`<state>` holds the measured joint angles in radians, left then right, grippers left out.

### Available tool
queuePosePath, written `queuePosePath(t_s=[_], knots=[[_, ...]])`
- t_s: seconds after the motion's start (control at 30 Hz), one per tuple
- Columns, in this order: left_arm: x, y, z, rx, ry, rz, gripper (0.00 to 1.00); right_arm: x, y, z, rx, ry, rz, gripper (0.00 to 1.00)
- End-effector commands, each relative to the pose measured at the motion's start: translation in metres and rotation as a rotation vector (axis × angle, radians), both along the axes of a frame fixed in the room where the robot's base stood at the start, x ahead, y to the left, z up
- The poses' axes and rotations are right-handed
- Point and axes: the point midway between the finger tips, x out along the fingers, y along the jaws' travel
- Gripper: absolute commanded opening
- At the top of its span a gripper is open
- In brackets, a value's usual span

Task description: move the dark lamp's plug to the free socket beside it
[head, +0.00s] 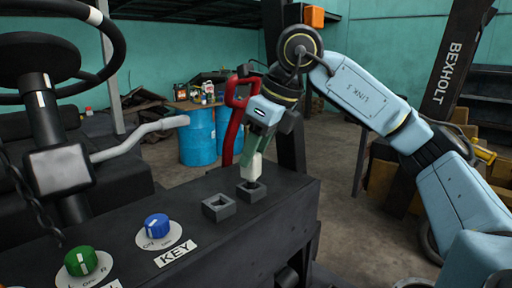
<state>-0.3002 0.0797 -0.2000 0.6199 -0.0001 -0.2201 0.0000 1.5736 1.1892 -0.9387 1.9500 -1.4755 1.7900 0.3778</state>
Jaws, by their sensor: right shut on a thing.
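My right gripper (248,152) reaches down over the black console (190,245) and is shut on a pale plug (252,170). The plug is upright, and its lower end is at the right-hand grey square socket (253,193). I cannot tell whether it sits in the socket or just above it. The left-hand grey socket (219,208) beside it is empty. No lamp that is clearly the dark one shows, and no cord can be made out. My left gripper is not in view.
A blue knob (157,226) with a KEY label and a green knob (81,261) are on the console. A steering wheel (50,75) and grey lever (140,138) stand at left. A red handle (233,110) and a dark post stand close behind my right gripper.

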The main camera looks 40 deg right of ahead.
Motion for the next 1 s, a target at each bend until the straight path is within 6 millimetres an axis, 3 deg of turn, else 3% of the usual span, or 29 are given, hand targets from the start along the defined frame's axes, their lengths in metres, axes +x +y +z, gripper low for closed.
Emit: queuePosePath(t_s=[1.0], knots=[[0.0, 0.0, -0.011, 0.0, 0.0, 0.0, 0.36, 0.0, 0.0, -0.013, 0.0, 0.0, 0.0, 0.1]])
